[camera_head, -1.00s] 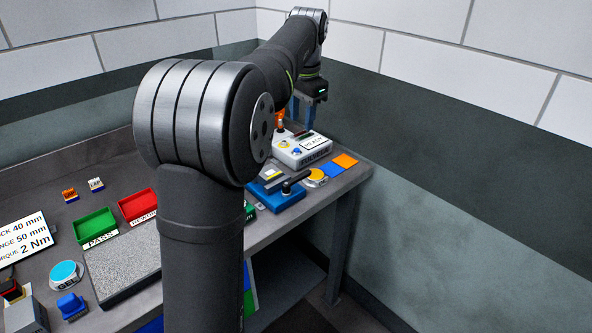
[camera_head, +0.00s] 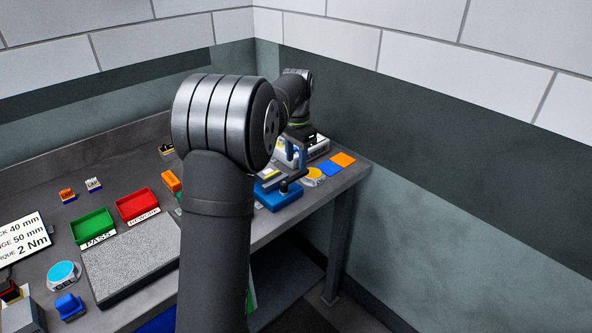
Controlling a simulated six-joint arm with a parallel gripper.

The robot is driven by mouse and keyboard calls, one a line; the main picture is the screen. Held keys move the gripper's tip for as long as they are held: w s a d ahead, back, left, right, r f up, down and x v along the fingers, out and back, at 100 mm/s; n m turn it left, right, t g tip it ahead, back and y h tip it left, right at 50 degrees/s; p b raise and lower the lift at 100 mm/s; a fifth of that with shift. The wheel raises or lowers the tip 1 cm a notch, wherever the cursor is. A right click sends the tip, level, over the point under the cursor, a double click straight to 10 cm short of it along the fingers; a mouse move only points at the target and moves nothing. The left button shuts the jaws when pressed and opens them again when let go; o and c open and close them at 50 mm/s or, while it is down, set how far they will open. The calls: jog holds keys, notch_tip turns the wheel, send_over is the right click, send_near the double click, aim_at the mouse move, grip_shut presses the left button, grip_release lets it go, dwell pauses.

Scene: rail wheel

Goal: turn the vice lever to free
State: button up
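The vice (camera_head: 277,199) is a blue block on the right part of the bench, partly hidden behind my upper arm. Its dark lever (camera_head: 292,181) lies on top, slanting up to the right from a round pivot. My gripper (camera_head: 293,164) points down over the vice, with its blue-grey fingers close to the lever. Whether they touch the lever is too small to tell. The gap between the fingers is not clear.
A white instrument box (camera_head: 318,149) stands behind my gripper. A yellow round button (camera_head: 313,177), a blue square (camera_head: 330,169) and an orange square (camera_head: 343,159) lie to the right, by the bench edge. Red (camera_head: 138,206) and green (camera_head: 93,227) trays stand left of my arm.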

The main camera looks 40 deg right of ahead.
aim_at(296, 175)
jog(key=shift+f, duration=2.4)
grip_shut()
